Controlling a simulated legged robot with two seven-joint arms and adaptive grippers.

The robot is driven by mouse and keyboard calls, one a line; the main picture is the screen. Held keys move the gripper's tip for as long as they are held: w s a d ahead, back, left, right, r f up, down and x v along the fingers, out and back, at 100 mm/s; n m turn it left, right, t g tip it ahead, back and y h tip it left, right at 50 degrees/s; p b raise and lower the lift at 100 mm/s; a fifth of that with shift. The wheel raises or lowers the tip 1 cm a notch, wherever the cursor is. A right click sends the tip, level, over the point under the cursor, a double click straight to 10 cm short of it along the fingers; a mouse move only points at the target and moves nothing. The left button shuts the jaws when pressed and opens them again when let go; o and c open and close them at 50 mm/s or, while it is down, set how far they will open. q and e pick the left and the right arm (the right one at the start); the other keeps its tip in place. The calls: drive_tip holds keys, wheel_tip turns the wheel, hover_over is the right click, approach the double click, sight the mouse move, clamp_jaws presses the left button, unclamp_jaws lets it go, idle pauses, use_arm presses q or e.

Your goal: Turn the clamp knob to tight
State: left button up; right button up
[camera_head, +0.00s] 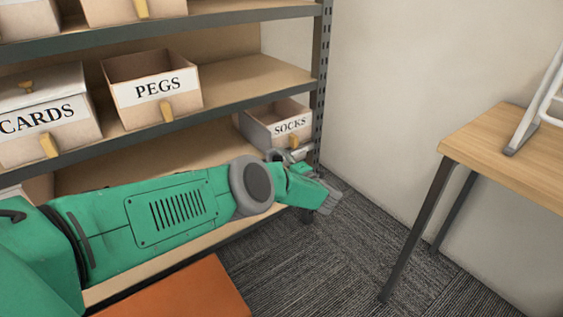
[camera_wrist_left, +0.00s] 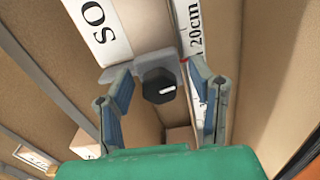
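A black clamp knob (camera_wrist_left: 157,88) with a short white mark shows in the left wrist view, the mark pointing toward the right. It sits on a grey metal clamp (camera_wrist_left: 146,64) next to a white label with partly visible letters. My left gripper (camera_wrist_left: 160,76) is open, with one finger to each side of the knob and a visible gap on both sides. In the head view my left gripper (camera_head: 326,190) is at the right end of the shelf, below the SOCKS bin (camera_head: 291,127); the knob cannot be made out there. My right gripper is not in view.
The shelf unit's dark post (camera_head: 322,80) stands just beyond the bin. A wooden table (camera_head: 505,155) stands right, with open carpet between.

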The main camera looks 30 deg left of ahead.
use_arm(q)
drive_tip(key=v, duration=1.2)
drive_tip(key=shift+w+f, duration=0.1)
